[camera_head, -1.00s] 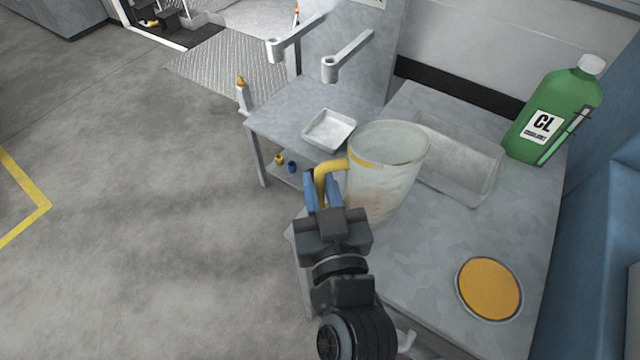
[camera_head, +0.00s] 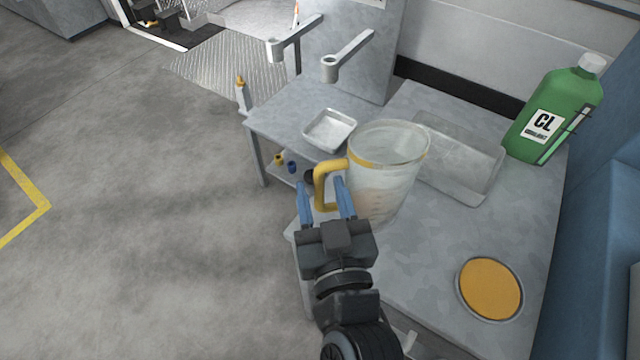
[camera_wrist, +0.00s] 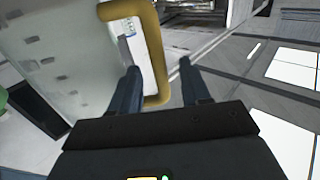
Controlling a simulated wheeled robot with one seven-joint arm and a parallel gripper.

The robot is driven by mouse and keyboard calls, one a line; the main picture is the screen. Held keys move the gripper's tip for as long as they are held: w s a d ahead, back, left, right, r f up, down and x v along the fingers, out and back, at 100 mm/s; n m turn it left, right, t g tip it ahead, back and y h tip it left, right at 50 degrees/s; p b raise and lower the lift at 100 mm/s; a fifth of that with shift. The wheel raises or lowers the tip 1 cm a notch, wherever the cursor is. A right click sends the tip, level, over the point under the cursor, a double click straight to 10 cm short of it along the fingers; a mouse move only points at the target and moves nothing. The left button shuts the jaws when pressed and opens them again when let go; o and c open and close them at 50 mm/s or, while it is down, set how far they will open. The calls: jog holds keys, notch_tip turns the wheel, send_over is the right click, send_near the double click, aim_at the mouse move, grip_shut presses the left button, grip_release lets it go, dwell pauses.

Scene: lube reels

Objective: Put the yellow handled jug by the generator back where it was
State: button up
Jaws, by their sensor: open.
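The jug (camera_head: 385,180) is translucent with a yellow rim band and a yellow handle (camera_head: 319,186) on its left side. It stands upright on the grey bench, in front of a clear tray. My gripper (camera_head: 324,188) is open, its blue fingers apart at the handle's lower part. In the wrist view the handle (camera_wrist: 153,50) shows between and beyond the fingertips (camera_wrist: 160,72), and the jug's wall (camera_wrist: 60,60) fills the left side. I cannot tell whether a finger touches the handle. An orange-yellow round disc (camera_head: 489,289) lies on the bench, right of my gripper.
A green coolant bottle (camera_head: 552,115) stands at the back right. A clear rectangular tray (camera_head: 465,165) lies behind the jug. A small metal tray (camera_head: 329,130) sits on a lower table, below two arms with ring ends (camera_head: 330,68). Open floor (camera_head: 150,250) lies left.

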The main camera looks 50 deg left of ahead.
jog(key=b+v, duration=0.2)
jog(key=v, duration=0.8)
jog(key=shift+d, duration=0.1)
jog(key=s+d+f+m+t+h, duration=0.1)
jog(key=d+f+m+t+h, duration=0.2)
jog(key=d, duration=0.7)
jog(key=d+f+m+t+h, duration=0.1)
jog(key=d+f+m+h, duration=0.2)
jog(key=d, duration=0.8)
jog(key=s+d+r+m+h, duration=0.2)
jog(key=s+d+m+h, duration=0.1)
jog(key=s+d, duration=0.3)
jog(key=s+d+r+m+t+h, duration=0.1)
jog(key=s+d+r+m+h, duration=0.1)
jog(key=s+d+h, duration=0.4)
jog(key=shift+s+d+r+m, duration=0.4)
jog(key=shift+s+d, duration=0.2)
jog(key=shift+s, duration=0.4)
